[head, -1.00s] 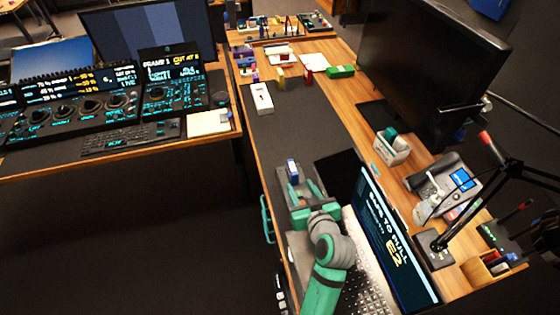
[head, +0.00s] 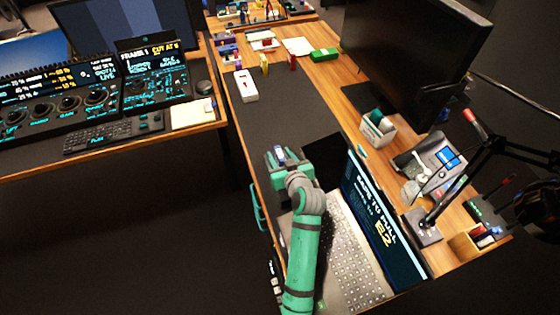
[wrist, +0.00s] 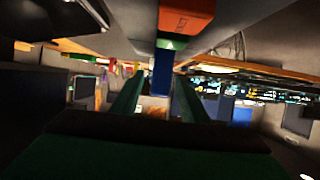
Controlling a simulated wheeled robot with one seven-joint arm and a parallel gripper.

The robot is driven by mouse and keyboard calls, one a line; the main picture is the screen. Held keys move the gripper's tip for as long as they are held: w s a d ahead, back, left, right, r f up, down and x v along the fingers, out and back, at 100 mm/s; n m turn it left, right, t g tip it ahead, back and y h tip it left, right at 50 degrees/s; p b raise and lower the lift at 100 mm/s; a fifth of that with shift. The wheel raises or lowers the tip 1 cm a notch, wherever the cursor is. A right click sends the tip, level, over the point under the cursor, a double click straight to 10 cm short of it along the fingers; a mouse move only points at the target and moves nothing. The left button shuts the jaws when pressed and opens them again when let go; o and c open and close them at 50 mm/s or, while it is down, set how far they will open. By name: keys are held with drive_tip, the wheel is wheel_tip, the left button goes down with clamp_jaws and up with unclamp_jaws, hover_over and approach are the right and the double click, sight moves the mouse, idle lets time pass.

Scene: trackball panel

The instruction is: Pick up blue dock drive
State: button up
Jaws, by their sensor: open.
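The blue dock drive (head: 279,152) stands upright on the dark desk mat on the near part of the desk. Its blue face (wrist: 161,72) shows in the wrist view, in the gap between my two green fingers. My gripper (head: 281,160) is open, with its fingers around or just short of the drive. In the wrist view my gripper (wrist: 158,92) shows a finger on each side of the blue face. I cannot tell whether either finger touches it. The gripper and wrist hide the drive's lower part and its dock in the head view.
A laptop (head: 355,235) lies right of my arm, with a black pad (head: 322,174) beyond it. A white box (head: 245,86) stands farther up the mat. The mat's middle is clear.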

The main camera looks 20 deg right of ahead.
drive_tip(key=shift+w+d+f, duration=0.1)
drive_tip(key=shift+w, duration=0.25)
drive_tip(key=shift+s+d, duration=0.2)
drive_tip(key=c, duration=0.8)
drive_tip(key=shift+a, duration=0.15)
clamp_jaws()
drive_tip(key=shift+w+a, duration=0.1)
drive_tip(key=shift+a, duration=0.25)
drive_tip(key=shift+d, duration=0.1)
